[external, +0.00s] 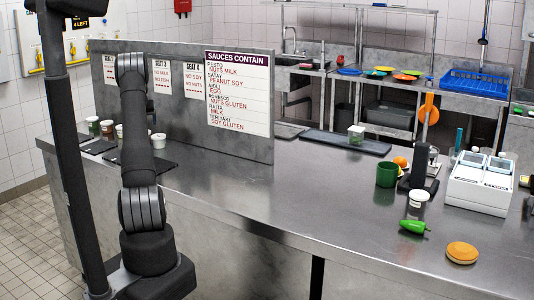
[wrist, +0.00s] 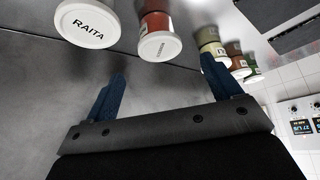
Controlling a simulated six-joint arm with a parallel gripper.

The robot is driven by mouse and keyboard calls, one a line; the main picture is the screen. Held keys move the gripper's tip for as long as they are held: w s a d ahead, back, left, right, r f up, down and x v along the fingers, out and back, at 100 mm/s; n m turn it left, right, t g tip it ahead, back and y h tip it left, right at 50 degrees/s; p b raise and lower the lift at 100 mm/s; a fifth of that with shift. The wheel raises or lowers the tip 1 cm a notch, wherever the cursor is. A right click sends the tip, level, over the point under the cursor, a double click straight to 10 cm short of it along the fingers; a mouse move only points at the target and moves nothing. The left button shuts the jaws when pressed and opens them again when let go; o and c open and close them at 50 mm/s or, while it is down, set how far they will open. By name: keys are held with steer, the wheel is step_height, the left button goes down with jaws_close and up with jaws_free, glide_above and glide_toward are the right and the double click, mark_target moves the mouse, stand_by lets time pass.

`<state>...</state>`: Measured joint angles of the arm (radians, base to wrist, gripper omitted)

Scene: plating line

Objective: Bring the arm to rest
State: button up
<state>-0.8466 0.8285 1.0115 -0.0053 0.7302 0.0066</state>
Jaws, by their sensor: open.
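My gripper (wrist: 163,70) shows in the wrist view with its two blue fingers wide apart. Nothing is between them. A white-lidded tub marked RAITA (wrist: 86,23) lies beyond the left finger, apart from it. A red-brown tub with a white lid (wrist: 159,45) is beyond the gap between the fingers. In the external view my arm (external: 136,110) stands upright at the left, over the counter's left end.
Several sauce tubs (external: 93,125) stand at the counter's left end by dark mats (external: 98,146). A partition with a sauce sign (external: 238,92) rises behind. The middle counter (external: 290,190) is clear.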

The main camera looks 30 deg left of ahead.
steer(key=x, duration=0.6)
steer(key=shift+f, duration=0.15)
steer(key=shift+w+a, duration=0.15)
step_height(320, 180, up, 4)
steer(key=w+d+r, duration=0.3)
steer(key=d+r, duration=0.4)
steer(key=d, duration=0.4)
steer(key=d+f+n+g+y, duration=0.1)
steer(key=d+f+n, duration=0.2)
steer(key=d, duration=3.3)
steer(key=shift+d+g, duration=0.25)
steer(key=shift+g, duration=0.05)
